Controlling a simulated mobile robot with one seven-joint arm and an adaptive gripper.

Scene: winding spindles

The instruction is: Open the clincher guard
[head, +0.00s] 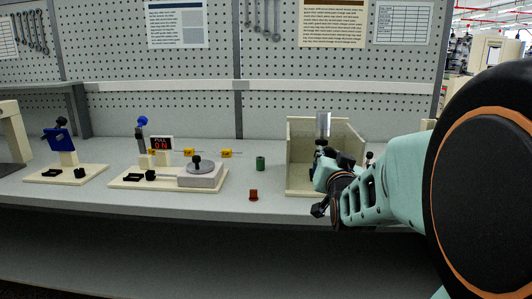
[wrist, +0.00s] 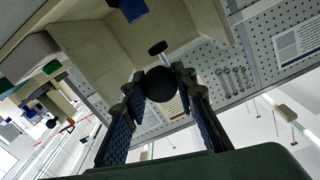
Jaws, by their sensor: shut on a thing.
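The clincher guard cannot be told apart by any label; a beige open-topped box (head: 290,165) stands at the right of the bench, with a grey upright plate (head: 324,122) at its back. My gripper (head: 321,152) reaches into the front of this box. In the wrist view my gripper (wrist: 158,80) is shut on a round black knob (wrist: 160,86), which sits between the fingertips. A short metal stem (wrist: 158,48) shows just beyond the knob. The box's beige walls (wrist: 95,50) and a dark blue part (wrist: 130,8) show above. What the knob joins to is partly hidden.
Left of the box stand a green cylinder (head: 260,163), a red piece (head: 253,195), a grey block with a black knob (head: 200,178), an ON sign (head: 161,143) and a blue-headed fixture (head: 58,138). The bench front between them is clear. A pegboard (head: 180,105) stands behind.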

